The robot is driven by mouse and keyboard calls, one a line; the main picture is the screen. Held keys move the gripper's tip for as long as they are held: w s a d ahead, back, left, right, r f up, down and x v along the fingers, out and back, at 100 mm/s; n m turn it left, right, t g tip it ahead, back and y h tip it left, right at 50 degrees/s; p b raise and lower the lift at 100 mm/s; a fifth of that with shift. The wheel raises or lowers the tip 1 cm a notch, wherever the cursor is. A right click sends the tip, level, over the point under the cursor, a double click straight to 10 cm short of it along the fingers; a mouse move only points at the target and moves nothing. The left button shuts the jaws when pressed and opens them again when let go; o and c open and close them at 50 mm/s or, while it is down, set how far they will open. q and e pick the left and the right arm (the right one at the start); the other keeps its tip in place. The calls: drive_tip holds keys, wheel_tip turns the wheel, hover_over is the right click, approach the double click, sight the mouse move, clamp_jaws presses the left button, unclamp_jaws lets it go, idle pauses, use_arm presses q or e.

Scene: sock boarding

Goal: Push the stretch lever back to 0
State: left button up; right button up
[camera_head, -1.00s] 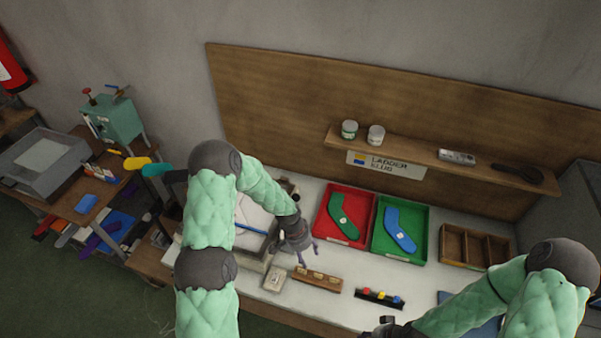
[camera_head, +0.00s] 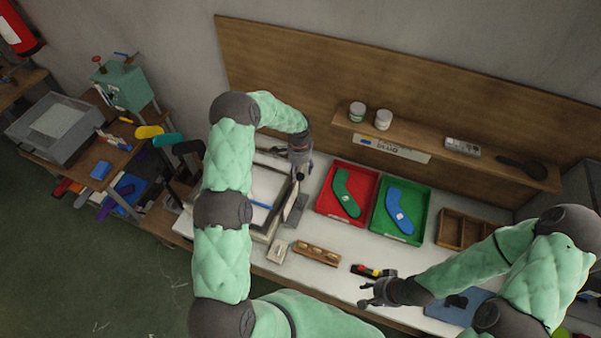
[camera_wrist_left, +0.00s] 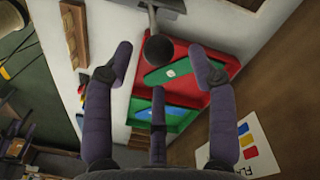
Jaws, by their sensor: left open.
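The stretch lever shows in the left wrist view as a grey rod with a black ball knob (camera_wrist_left: 158,48). In the head view the dark knob (camera_head: 300,174) is just below my left gripper (camera_head: 304,166), at the right side of the boarding device (camera_head: 262,196). My left gripper is open; in the wrist view its purple fingers (camera_wrist_left: 158,85) are spread around the knob's place in the picture. I cannot tell whether they touch it. My right gripper (camera_head: 364,294) has spread, empty-looking fingers near the table's front edge. The lever's scale is not readable.
A red tray (camera_head: 374,178) with a green sock shape and a green tray (camera_head: 426,192) with a blue one stand right of the device. A wooden block (camera_head: 316,253) and a small box (camera_head: 278,251) lie in front. A shelf (camera_head: 480,164) is behind.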

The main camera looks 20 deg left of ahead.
sight(300, 174)
use_arm(q)
drive_tip(key=shift+s+f, duration=0.1)
drive_tip(key=shift+f, duration=1.65)
clamp_jaws()
